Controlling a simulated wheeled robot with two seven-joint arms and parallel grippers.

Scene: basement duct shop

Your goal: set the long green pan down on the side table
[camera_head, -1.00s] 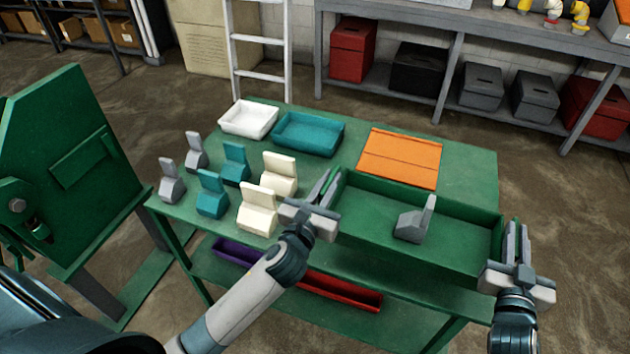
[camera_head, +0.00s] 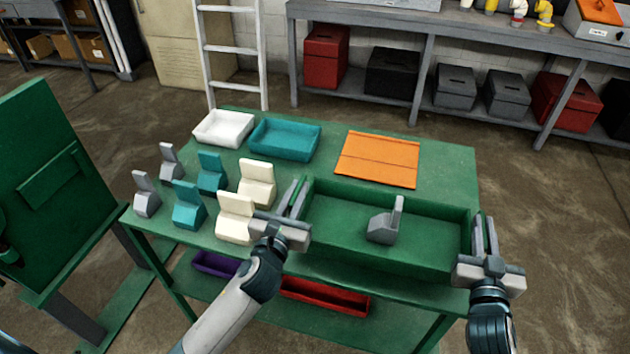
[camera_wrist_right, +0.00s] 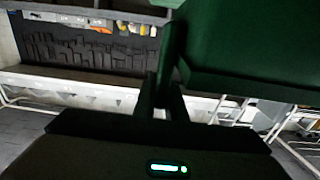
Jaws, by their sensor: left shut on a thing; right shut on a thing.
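The long green pan (camera_head: 340,236) is level at the front right of the green side table (camera_head: 450,160). A grey angled block (camera_head: 382,228) sits inside it. My left gripper (camera_head: 293,200) is shut on the pan's left end wall. My right gripper (camera_head: 484,238) is shut on its right end wall. The pan's green wall (camera_wrist_right: 255,45) also fills the upper right of the right wrist view, beside the right gripper's fingers (camera_wrist_right: 168,85). I cannot tell whether the pan's underside touches the tabletop.
Several grey, teal and cream blocks (camera_head: 236,215) stand left of the pan. A white tray (camera_head: 224,128), a teal tray (camera_head: 285,139) and an orange panel (camera_head: 377,158) lie behind. Purple and red bins (camera_head: 325,296) sit on the lower shelf. A green machine (camera_head: 45,190) stands left.

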